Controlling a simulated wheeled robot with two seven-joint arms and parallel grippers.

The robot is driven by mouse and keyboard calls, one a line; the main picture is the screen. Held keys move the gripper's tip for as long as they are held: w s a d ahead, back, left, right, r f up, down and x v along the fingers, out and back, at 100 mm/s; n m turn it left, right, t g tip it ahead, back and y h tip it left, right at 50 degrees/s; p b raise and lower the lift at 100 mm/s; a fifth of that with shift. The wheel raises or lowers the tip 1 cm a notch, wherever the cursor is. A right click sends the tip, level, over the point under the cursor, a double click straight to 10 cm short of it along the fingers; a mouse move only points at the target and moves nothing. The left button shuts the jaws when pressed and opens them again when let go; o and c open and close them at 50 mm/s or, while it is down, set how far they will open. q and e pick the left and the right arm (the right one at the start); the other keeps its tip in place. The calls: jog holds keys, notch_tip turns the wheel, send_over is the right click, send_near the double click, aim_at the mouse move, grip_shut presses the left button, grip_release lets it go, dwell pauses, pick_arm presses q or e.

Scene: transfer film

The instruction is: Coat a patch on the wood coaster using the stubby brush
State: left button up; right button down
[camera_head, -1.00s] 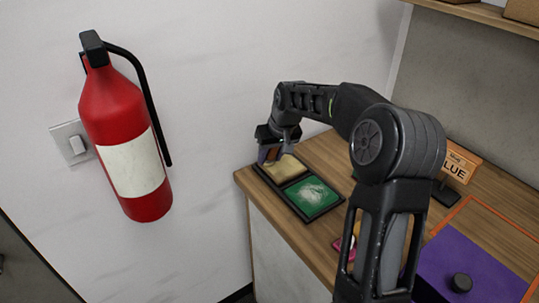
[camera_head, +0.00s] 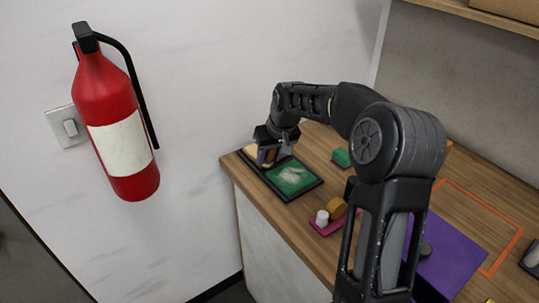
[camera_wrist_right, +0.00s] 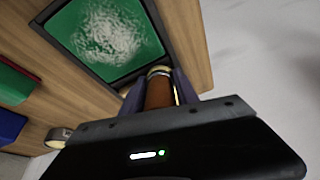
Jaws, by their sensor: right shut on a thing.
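My right gripper (camera_head: 267,157) is shut on the stubby brush (camera_wrist_right: 159,91), which shows a brown handle and a pale metal collar in the right wrist view. The brush is at the edge of a dark two-part tray (camera_head: 308,195). One part holds a green pad with a whitish patch (camera_head: 292,176); the other is tan (camera_head: 251,151) and partly hidden by the gripper. Whether the brush tip touches anything is hidden. A round orange-brown piece (camera_head: 337,207) stands by a pink base (camera_head: 325,227); I cannot tell whether it is the wood coaster. My left gripper is out of view.
The wooden counter (camera_head: 300,222) carries a green block (camera_head: 341,157), a white cylinder (camera_head: 322,218), a purple panel (camera_head: 452,262) and an orange outline (camera_head: 505,252). My right arm hides part of it. A red extinguisher (camera_head: 108,95) hangs on the wall left of the tray.

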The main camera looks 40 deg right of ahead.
notch_tip(320, 180, up, 3)
jog(key=shift+w+f, duration=0.1)
jog(key=shift+w, duration=0.05)
jog(key=shift+w+r+p, duration=0.15)
jog(key=shift+r+p, duration=0.1)
jog(key=shift+p, duration=0.25)
jog(key=shift+r+p, duration=1.65)
jog(key=shift+r, duration=0.7)
